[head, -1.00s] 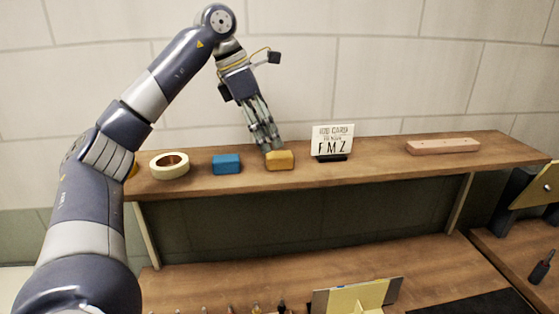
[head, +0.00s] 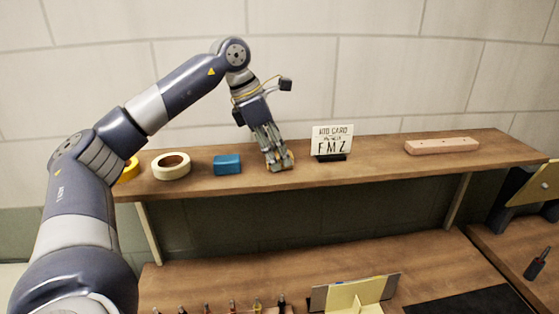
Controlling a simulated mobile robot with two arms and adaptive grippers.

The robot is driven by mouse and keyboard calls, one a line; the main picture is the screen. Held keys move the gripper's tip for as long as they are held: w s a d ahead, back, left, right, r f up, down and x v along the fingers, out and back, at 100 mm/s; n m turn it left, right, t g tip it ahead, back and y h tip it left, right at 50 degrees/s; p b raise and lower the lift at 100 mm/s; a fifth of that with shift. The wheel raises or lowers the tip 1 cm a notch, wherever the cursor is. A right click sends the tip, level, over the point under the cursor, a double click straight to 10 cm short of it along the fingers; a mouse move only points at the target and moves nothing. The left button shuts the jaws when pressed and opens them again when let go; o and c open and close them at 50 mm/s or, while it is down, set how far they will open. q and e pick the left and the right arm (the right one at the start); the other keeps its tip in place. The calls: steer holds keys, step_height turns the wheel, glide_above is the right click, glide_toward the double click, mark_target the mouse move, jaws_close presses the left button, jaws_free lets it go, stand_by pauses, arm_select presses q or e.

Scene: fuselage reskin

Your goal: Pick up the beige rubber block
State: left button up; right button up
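The beige rubber block, a small tan-yellow block (head: 289,161), is on the upper shelf between a blue block (head: 227,165) and a white card. Only a little of it shows, at the right of my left gripper's fingertips. My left gripper (head: 277,162) points down at the block, its fingers in front of and over it. Whether the fingers are closed on it cannot be told. The block's base is hidden, so I cannot tell whether it touches the shelf. My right gripper is not in view.
The wooden shelf (head: 380,167) also holds a cream tape roll (head: 171,166), a yellow roll (head: 129,171) partly behind my arm, the upright card (head: 332,140) and a long pinkish block (head: 442,146). A tiled wall stands behind. Tools and a metal-and-yellow fixture (head: 356,296) are below.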

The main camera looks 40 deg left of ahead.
mark_target(278, 155)
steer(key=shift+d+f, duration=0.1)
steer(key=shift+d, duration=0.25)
